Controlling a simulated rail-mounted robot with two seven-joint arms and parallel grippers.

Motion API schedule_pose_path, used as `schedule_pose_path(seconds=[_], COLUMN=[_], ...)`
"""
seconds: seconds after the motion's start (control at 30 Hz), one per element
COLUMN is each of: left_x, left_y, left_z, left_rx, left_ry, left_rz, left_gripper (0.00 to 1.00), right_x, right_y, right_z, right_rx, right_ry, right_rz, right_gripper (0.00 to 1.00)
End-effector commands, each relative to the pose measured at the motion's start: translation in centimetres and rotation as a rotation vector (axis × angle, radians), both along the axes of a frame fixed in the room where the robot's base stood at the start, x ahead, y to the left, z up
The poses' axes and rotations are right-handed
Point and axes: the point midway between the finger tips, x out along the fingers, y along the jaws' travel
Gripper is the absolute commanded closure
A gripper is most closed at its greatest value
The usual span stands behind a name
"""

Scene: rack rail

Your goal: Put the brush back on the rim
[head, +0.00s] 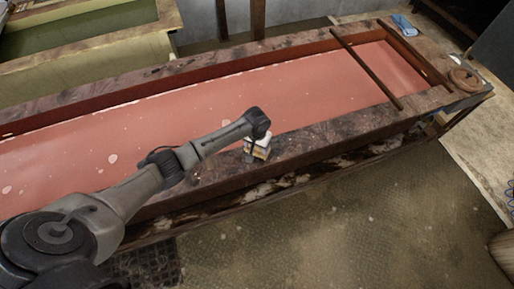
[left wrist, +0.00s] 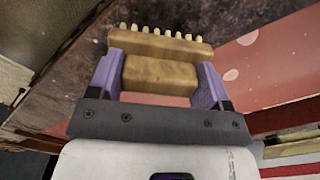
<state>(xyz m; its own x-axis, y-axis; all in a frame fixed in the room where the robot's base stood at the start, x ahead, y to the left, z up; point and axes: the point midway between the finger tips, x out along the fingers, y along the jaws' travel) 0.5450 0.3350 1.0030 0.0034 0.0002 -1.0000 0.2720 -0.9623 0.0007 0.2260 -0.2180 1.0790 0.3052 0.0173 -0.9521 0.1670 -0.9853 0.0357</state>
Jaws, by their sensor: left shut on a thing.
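The brush (left wrist: 160,75) is a wooden block with a wider strip and a row of pale bristle tufts along its far side. My left gripper (left wrist: 155,80) is shut on it, with a purple finger at each side of the block. In the head view the left gripper (head: 257,142) points down over the near rim (head: 315,135) of the vat, with the yellowish brush (head: 261,153) at its tip. The brush is over or on the rim; I cannot tell whether it touches. The rim is dark, mottled brown. My right gripper is not in view.
The long vat holds pink liquid (head: 200,110). Two dark bars (head: 365,68) cross its right end. A coil (head: 464,79) and a blue cloth (head: 404,25) lie on the right end. Another vat (head: 80,35) stands behind at left. The near rim right of the gripper is clear.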

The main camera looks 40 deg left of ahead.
Motion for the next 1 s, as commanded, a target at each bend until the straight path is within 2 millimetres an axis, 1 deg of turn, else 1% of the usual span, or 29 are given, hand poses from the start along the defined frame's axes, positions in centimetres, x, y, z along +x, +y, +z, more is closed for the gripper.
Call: schedule_pose_path(seconds=[0.1, 0.2, 0.63, 0.67, 0.9, 0.93, 1.0], left_x=[0.0, 0.0, 0.0, 0.0, 0.0, 0.0, 0.0], left_y=[-0.1, -0.1, -0.1, -0.1, 0.0, 0.0, 0.0], left_z=[-1.4, -2.0, -2.4, -2.5, -2.5, -2.5, -2.5], left_rx=[-0.001, 0.0, 0.0, 0.0, 0.001, 0.001, 0.001], left_ry=[0.002, 0.0, 0.0, 0.0, 0.0, 0.0, 0.0], left_rz=[-0.001, -0.001, -0.001, -0.001, -0.001, -0.001, -0.001], left_gripper=[0.65, 0.65, 0.65, 0.27, 0.04, 0.03, 0.03], right_x=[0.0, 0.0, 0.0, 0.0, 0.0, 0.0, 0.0], right_y=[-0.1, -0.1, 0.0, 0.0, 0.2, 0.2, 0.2], right_z=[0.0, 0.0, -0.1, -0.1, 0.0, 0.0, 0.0], right_rx=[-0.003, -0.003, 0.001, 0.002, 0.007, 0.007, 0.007], right_ry=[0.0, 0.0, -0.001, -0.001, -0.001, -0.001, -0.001], right_rz=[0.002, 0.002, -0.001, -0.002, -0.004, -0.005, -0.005], right_gripper=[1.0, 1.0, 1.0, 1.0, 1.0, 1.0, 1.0])
